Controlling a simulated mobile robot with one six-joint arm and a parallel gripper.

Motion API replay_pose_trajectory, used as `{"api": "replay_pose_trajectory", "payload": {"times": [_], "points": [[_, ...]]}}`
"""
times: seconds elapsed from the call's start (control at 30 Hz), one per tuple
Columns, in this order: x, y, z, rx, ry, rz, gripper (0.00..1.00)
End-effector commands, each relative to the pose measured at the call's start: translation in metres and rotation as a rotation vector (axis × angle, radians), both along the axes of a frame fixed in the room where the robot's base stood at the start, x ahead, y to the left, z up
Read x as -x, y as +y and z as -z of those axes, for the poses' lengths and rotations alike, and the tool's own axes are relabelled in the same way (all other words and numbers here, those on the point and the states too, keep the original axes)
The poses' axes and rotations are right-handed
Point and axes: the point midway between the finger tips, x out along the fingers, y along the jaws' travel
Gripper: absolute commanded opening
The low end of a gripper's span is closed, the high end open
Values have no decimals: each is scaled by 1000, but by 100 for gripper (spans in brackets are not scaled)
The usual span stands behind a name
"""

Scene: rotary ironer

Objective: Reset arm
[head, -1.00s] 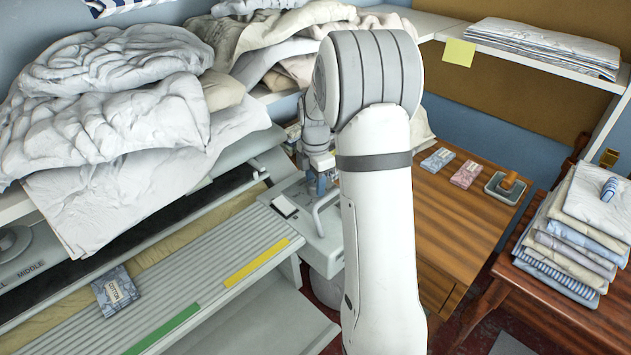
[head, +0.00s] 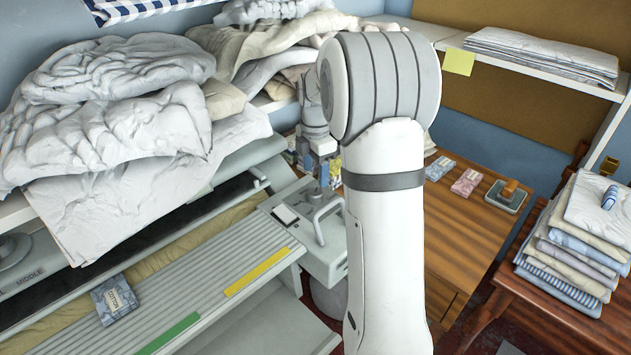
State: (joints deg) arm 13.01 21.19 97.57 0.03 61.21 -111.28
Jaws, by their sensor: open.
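My arm rises through the middle of the head view and bends away from the camera at a large rounded joint. My gripper (head: 326,176) is small and far off, just left of the arm, above the end of the ironer near a curved handle (head: 322,215). It is open; the upper arm partly hides the space beside it. I see nothing clearly held, though the fingertips are too small to make out well. The rotary ironer (head: 200,270) stands on the left, with a ribbed board marked by a yellow strip (head: 257,271) and a green strip (head: 168,334).
A cotton packet (head: 115,298) lies on the ironer. Rumpled linen (head: 110,130) overhangs the shelf above. Right of my arm, a wooden table (head: 455,225) bears two small packets and a stamp pad (head: 507,196). Folded cloths (head: 570,245) are stacked at the right.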

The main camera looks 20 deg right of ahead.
Motion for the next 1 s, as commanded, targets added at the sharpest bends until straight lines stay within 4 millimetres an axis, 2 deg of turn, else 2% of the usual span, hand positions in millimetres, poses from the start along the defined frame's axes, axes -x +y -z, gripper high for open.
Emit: {"api": "replay_pose_trajectory", "payload": {"times": [0.13, 0.67, 0.77, 0.83, 1.0], "points": [[0, 0, -9, 0, 0, 0, 59], [4, 3, -12, 0, -4, 26, 59], [18, 14, -22, 2, -17, 116, 59], [35, 25, -32, 3, -35, 228, 59], [90, 56, -52, -11, -84, 586, 59]]}}
